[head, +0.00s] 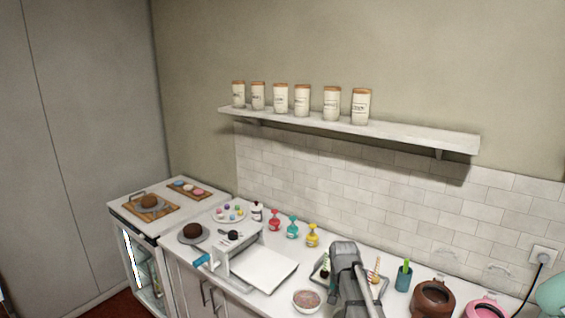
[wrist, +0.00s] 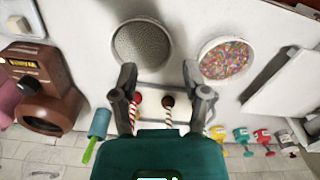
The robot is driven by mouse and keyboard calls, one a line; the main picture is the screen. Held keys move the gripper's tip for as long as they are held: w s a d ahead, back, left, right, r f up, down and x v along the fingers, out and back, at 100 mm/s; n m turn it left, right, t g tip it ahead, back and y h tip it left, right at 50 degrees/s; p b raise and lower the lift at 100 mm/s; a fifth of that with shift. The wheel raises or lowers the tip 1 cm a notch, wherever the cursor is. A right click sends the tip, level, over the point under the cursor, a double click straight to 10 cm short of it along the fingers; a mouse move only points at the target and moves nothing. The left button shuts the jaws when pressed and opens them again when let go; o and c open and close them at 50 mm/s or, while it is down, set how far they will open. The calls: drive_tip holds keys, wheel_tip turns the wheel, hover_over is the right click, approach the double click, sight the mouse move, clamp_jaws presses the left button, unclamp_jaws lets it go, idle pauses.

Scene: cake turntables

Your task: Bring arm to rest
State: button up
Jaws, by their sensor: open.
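My gripper (wrist: 163,92) is open in the wrist view, with its two dark fingers spread apart. Nothing is held between the fingertips. Beyond and between the fingers, striped sticks with a red and a dark top stand on a small tray. My arm (head: 346,270) shows at the bottom of the head view, over the counter, and hides part of the tray. The fingers are not clearly visible in the head view.
A bowl of sprinkles (wrist: 228,60) and a grey round bowl (wrist: 141,46) lie near the fingers. A teal cup (head: 404,277), brown machine (head: 433,299), white board device (head: 262,268) and coloured bottles (head: 292,228) stand on the counter. A shelf (head: 400,133) holds several jars.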

drive_tip(key=s+f+n+b, duration=0.2)
drive_tip(key=s, duration=0.5)
drive_tip(key=s+f+n+b, duration=0.2)
drive_tip(key=s+f, duration=0.1)
drive_tip(key=s, duration=0.5)
drive_tip(key=shift+s+a+f, duration=0.15)
drive_tip(key=shift+s+a, duration=0.05)
idle(1.2)
